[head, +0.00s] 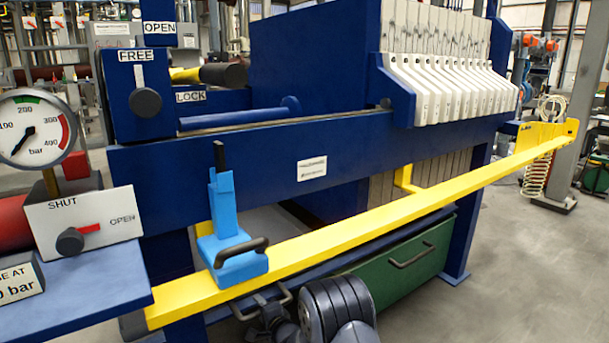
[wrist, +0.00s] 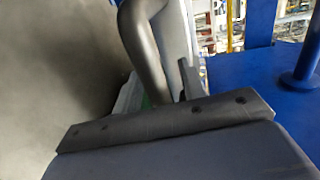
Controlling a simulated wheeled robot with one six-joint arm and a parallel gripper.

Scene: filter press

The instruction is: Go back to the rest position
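My gripper (head: 264,303) is low in the head view, just below the yellow rail (head: 380,222) and in front of the blue frame. A light blue slider with a dark handle (head: 235,255) sits on the rail above my gripper.
The green tray (head: 400,268) with a handle is under the press, right of my arm. A blue shelf (head: 85,295) with a SHUT/OPEN valve box (head: 85,225) and a gauge (head: 35,130) is at left. White filter plates (head: 450,80) hang at upper right.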

